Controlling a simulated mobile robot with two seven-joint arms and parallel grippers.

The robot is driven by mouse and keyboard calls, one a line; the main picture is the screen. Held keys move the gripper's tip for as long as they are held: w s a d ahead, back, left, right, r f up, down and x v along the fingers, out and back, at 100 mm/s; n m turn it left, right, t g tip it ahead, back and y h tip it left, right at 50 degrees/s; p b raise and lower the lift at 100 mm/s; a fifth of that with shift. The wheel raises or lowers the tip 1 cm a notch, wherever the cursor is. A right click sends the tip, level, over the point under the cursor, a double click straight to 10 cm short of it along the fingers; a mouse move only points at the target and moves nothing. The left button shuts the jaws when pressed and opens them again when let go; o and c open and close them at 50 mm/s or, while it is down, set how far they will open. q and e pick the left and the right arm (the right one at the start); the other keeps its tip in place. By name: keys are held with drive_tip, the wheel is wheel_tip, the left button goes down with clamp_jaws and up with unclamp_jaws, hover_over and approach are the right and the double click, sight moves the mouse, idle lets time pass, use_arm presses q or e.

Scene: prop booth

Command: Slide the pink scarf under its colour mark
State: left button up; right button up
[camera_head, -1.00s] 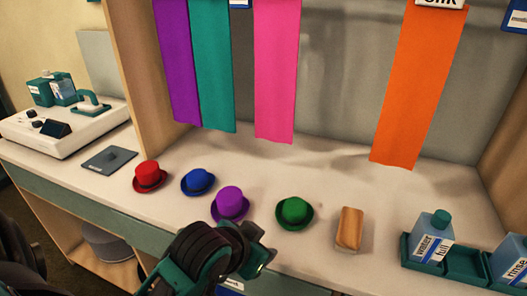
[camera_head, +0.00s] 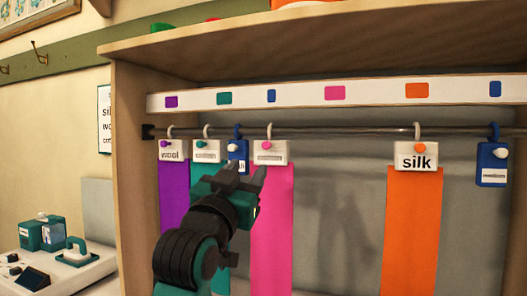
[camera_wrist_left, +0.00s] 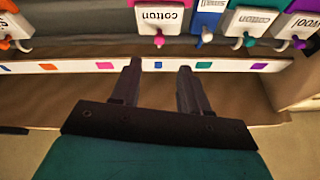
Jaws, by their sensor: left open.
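The pink scarf (camera_head: 272,225) hangs from the rail by a white hanger tag (camera_head: 270,153) with a pink knob. Its pink colour mark (camera_head: 334,93) is on the white strip above the rail, to the right of the scarf. In the left wrist view the pink-knobbed tag reads "cotton" (camera_wrist_left: 162,16), and the pink mark (camera_wrist_left: 105,66) also shows. My left gripper (camera_head: 243,174) is open and overlaps the scarf's left edge in the head view, just below the tags; contact cannot be told. Its fingers (camera_wrist_left: 160,69) are apart and empty. My right gripper is out of view.
Left of the pink scarf, purple (camera_head: 172,195) and teal (camera_head: 222,278) scarves and a blue tag (camera_head: 237,156) hang close together. The orange scarf (camera_head: 412,230) with a "silk" tag hangs right. The rail (camera_head: 345,131) is free between pink and orange. Another blue tag (camera_head: 492,165) hangs far right.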

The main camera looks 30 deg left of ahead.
sight(265, 146)
use_arm(q)
drive_tip(key=p+x, duration=0.1)
drive_tip(key=x, duration=1)
drive_tip(key=shift+d, duration=0.1)
clamp_jaws()
idle(0.3)
